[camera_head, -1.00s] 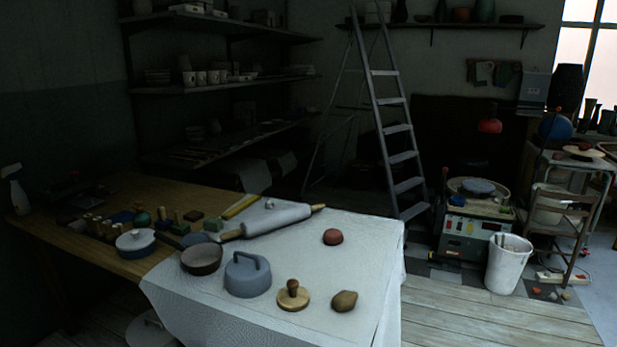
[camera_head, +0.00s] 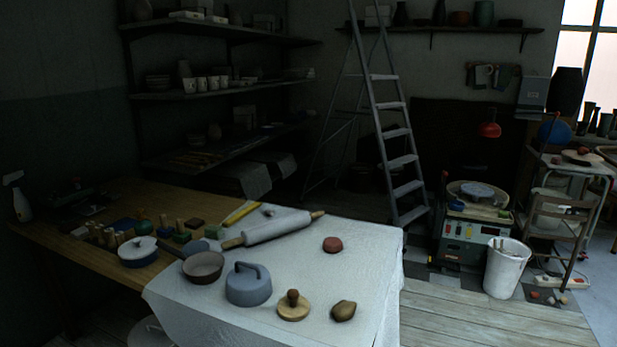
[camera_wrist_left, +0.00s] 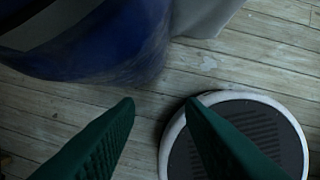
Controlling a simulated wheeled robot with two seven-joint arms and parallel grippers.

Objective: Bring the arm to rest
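My left gripper (camera_wrist_left: 160,103) shows only in the left wrist view. Its two green ridged fingers are apart with nothing between them, over a plank floor. No arm shows in the head view, and my right gripper is in neither view.
A stepladder (camera_head: 398,150) and a white bucket (camera_head: 506,268) stand beyond.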

